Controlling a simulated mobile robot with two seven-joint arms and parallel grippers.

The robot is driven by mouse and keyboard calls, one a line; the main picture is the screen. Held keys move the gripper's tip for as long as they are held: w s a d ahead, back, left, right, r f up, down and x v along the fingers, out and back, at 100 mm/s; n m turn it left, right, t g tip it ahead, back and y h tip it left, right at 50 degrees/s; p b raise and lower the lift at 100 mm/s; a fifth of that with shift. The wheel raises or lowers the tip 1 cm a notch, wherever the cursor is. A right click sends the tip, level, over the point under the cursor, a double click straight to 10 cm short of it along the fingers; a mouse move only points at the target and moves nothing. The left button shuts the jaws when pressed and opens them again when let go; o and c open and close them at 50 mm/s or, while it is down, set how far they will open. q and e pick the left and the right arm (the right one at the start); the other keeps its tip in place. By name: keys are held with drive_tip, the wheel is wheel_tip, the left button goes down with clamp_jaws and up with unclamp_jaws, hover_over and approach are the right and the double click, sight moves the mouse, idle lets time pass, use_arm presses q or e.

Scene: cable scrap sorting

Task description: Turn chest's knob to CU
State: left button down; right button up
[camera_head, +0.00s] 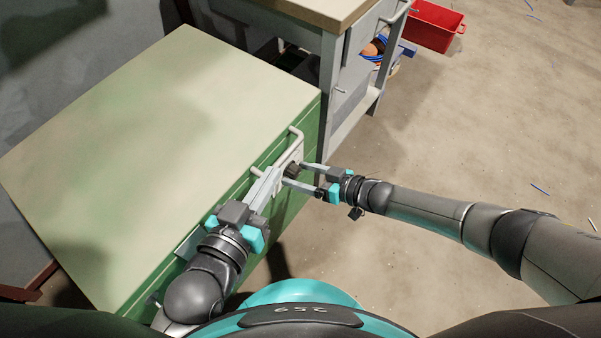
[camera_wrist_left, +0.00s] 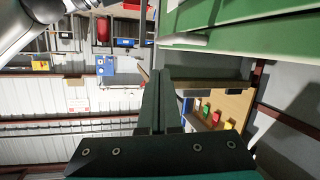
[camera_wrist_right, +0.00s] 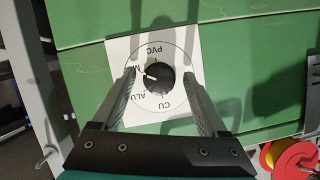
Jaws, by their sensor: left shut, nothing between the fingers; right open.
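The green chest (camera_head: 150,110) stands at the left in the head view. On its front is a dark round knob (camera_wrist_right: 159,78) on a white dial plate (camera_wrist_right: 120,52) marked PVC, ALU, CU and a partly hidden label starting with M. The knob's white mark points left in the right wrist view, toward the M label. My right gripper (camera_wrist_right: 160,76) is open, its fingers on either side of the knob; I cannot tell whether they touch it. My left gripper (camera_head: 275,173) is shut and empty by the chest's front edge, close to the plate. It also shows in the left wrist view (camera_wrist_left: 158,74).
A grey bar handle (camera_head: 298,138) sticks out from the chest's front beside the knob. A workbench (camera_head: 335,60) stands behind the chest, and a red crate (camera_head: 432,25) lies on the floor beyond. The floor at the right is mostly clear.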

drive_tip(key=shift+c, duration=0.3)
clamp_jaws()
idle(0.4)
